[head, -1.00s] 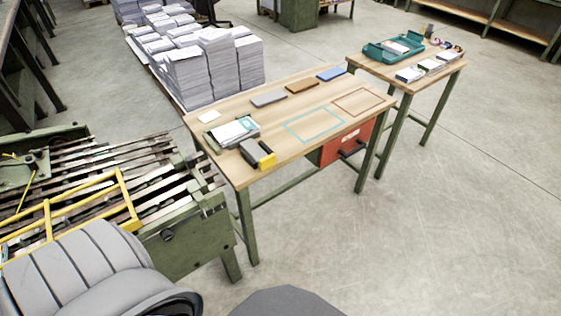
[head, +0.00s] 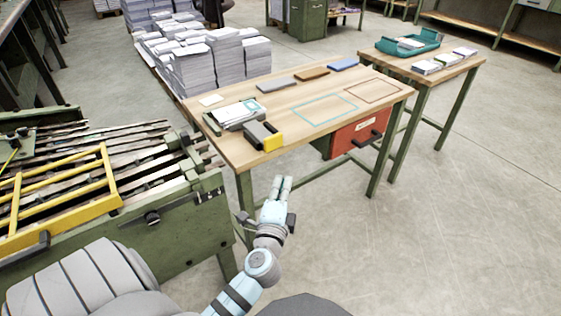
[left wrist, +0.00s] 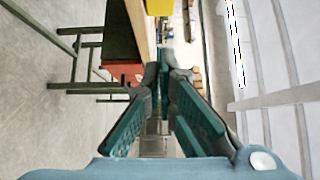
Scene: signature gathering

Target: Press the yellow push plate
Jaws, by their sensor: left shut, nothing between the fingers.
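The yellow push plate (head: 273,142) is on the front end of a dark grey block-like device (head: 258,133) near the front left edge of the wooden table (head: 318,125). In the left wrist view, a yellow part (left wrist: 160,7) shows at the top edge, beyond the fingertips. My left gripper (head: 283,183) is shut and empty. It is in front of the table and below the plate in the picture, apart from it. Its fingers also show in the left wrist view (left wrist: 165,72). My right gripper is not in view.
A tray with papers (head: 236,115) sits left of the device. A red drawer (head: 358,135) hangs under the table. A green machine with yellow bars (head: 100,195) stands at the left. Paper stacks (head: 208,65) stand behind. The floor at the right is clear.

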